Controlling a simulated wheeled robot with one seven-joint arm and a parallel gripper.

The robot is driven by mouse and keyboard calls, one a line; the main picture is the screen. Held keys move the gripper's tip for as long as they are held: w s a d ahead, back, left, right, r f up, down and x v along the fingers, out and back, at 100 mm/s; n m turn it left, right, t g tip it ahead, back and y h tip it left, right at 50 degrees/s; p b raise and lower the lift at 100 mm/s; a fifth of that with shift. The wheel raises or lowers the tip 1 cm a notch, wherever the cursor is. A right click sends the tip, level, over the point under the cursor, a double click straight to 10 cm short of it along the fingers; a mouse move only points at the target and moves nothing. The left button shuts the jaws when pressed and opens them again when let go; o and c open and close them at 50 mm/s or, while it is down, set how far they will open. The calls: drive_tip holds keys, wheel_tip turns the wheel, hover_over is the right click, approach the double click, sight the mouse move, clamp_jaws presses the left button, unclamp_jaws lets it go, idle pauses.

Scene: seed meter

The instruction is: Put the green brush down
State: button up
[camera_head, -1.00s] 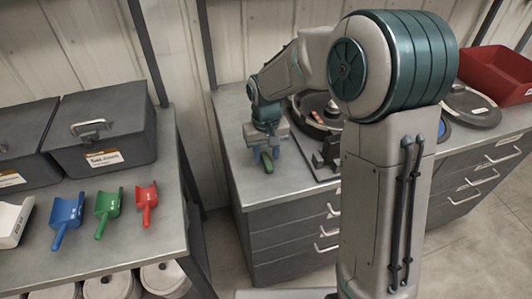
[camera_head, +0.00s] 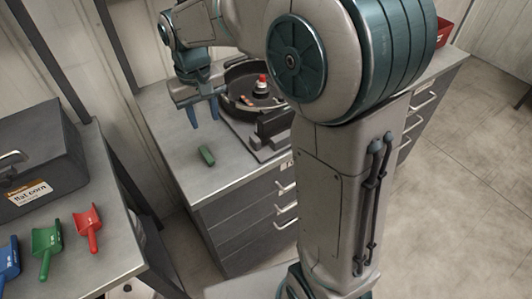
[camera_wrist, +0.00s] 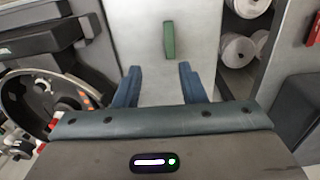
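The green brush (camera_head: 206,156) lies on the grey counter top (camera_head: 185,180), near its front left corner. My gripper (camera_head: 203,113) is above the counter, behind the brush and apart from it. Its two blue fingers are spread with nothing between them. In the wrist view the brush (camera_wrist: 169,40) lies flat beyond the open fingertips of my gripper (camera_wrist: 159,70), with clear counter around it.
A round black seed meter (camera_head: 238,104) with a red-topped knob stands on the counter beside my gripper. A separate bench at left holds a dark lidded box (camera_head: 35,150) and red (camera_head: 88,222), green (camera_head: 46,242) and blue scoops. A gap separates the bench from the counter.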

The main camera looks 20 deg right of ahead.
drive_tip(key=s+d+f+m+t, duration=0.1)
drive_tip(key=s+d, duration=0.5)
drive_tip(key=s, duration=0.3)
drive_tip(key=s+d+m+t, duration=0.1)
drive_tip(key=s+d, duration=0.5)
drive_tip(key=s, duration=0.3)
drive_tip(key=shift+s+d+f+m+t, duration=0.15)
drive_tip(key=shift+f+m+t, duration=0.15)
drive_tip(key=shift+f+m, duration=0.1)
